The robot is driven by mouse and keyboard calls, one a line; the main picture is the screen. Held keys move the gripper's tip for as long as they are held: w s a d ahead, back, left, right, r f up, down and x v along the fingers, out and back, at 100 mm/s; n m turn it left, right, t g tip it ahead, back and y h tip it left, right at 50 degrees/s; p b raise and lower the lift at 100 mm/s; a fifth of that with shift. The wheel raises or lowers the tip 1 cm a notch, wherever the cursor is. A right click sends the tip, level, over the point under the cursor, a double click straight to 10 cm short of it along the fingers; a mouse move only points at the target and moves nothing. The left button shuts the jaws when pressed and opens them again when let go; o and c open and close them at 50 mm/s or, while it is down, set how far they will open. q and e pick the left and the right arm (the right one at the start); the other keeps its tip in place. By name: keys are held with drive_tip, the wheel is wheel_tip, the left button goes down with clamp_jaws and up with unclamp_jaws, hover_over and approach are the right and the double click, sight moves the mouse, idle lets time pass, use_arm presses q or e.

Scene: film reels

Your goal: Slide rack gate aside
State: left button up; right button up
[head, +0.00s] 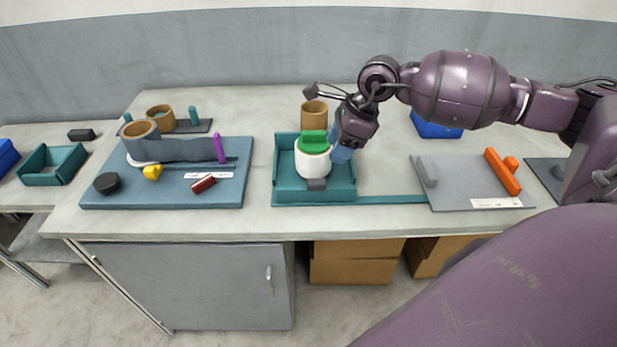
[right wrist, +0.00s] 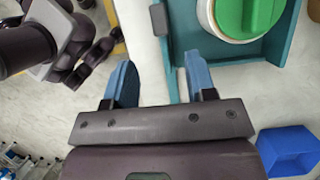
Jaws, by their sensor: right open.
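A teal open tray (head: 281,193) on the table holds a white drum (head: 313,162) with a green grip (head: 313,141) on top. A small grey block (head: 316,184) stands at its front edge, and a teal rail (head: 392,199) runs right from there. I cannot tell for certain which part is the gate. My right gripper (head: 343,153) is open and empty, beside the drum in the head view. In the right wrist view its blue fingers (right wrist: 160,80) are spread, with the rail showing between them; the tray (right wrist: 275,45) and grey block (right wrist: 158,18) lie beyond. My left gripper is not visible.
A grey plate (head: 455,182) with an orange handle (head: 503,172) lies at the rail's right end. A blue box (head: 436,126) and a brown cylinder (head: 314,114) stand behind. A blue board (head: 110,196) with several parts lies left.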

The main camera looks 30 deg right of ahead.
sight(317, 181)
drive_tip(key=x, duration=1)
drive_tip(key=shift+a+f, duration=0.2)
drive_tip(key=shift+f, duration=0.2)
drive_tip(key=shift+s, duration=0.1)
drive_tip(key=shift+c, duration=0.5)
clamp_jaws()
